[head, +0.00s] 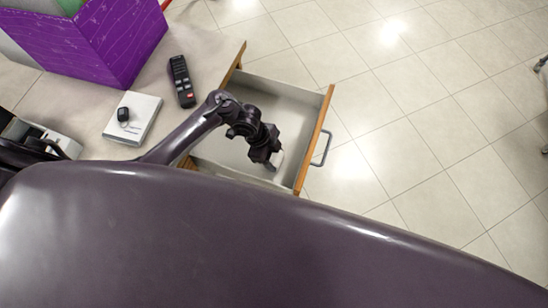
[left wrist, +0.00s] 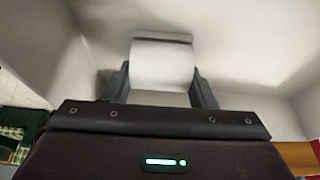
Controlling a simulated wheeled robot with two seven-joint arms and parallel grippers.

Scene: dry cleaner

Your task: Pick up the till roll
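The till roll (left wrist: 162,65) is white and sits between the two fingers of my left gripper (left wrist: 161,88) in the left wrist view. The fingers lie along its two sides with no clear gap, so the gripper looks shut on it. In the head view my left gripper (head: 272,160) reaches down into the open drawer (head: 225,152), near its front right end. Only a small white part of the roll (head: 278,161) shows there, beside the fingers. Whether the roll rests on the drawer floor is hard to tell. My right gripper is not in view.
The drawer's wooden front (head: 315,140) with a metal handle (head: 323,148) stands right of the gripper.

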